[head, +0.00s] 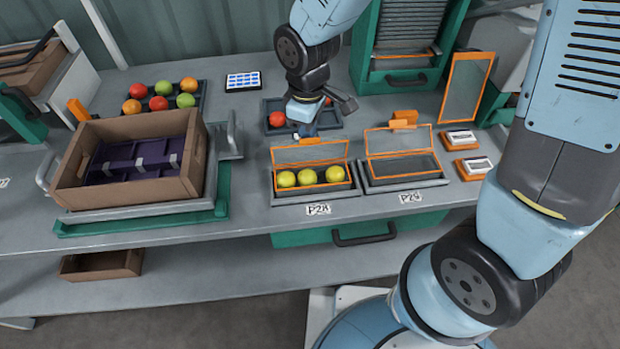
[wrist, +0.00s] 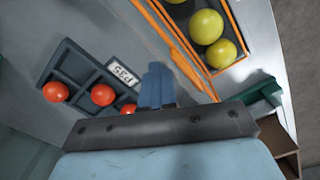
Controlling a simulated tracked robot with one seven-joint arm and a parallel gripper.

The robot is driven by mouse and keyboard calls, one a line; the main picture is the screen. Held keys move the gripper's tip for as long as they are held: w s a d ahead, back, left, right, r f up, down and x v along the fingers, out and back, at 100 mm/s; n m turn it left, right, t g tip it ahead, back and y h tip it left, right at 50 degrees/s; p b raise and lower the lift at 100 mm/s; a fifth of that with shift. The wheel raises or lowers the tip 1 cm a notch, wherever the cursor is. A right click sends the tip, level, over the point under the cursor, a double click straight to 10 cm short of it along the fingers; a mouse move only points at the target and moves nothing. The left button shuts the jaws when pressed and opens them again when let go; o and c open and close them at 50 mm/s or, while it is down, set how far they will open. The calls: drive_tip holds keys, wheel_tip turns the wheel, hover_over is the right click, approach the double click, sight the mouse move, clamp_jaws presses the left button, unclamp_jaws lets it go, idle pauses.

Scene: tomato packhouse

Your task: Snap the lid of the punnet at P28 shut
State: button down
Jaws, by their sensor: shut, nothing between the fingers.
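The punnet at P28 (head: 316,188) is an orange-framed clear box with yellow tomatoes, in a grey holder behind its P28 label (head: 318,209). Its lid (head: 310,143) stands open, raised along the punnet's back side. In the wrist view, the punnet (wrist: 237,28) is at the upper right and the orange edge of its lid (wrist: 176,48) runs diagonally beside my fingers. My gripper (head: 306,130) is shut and empty, just behind the lid. It also shows in the wrist view (wrist: 157,75). I cannot tell whether it touches the lid.
An empty open punnet (head: 402,182) stands right of P28. A grey tray (head: 334,118) with red tomatoes lies behind my gripper. A cardboard crate (head: 75,197) stands on the left, with a tray of mixed tomatoes behind it. Two small orange-based devices (head: 473,167) sit at the right.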

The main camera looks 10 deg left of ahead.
drive_tip(key=shift+s+d+r, duration=0.1)
drive_tip(key=shift+s+d, duration=0.1)
drive_tip(key=shift+s, duration=0.4)
drive_tip(key=shift+s+d+r, duration=0.1)
drive_tip(key=shift+s+d, duration=0.05)
drive_tip(key=shift+s, duration=0.45)
drive_tip(key=shift+w, duration=0.1)
drive_tip(key=shift+a+r, duration=0.1)
drive_tip(key=shift+r, duration=3.95)
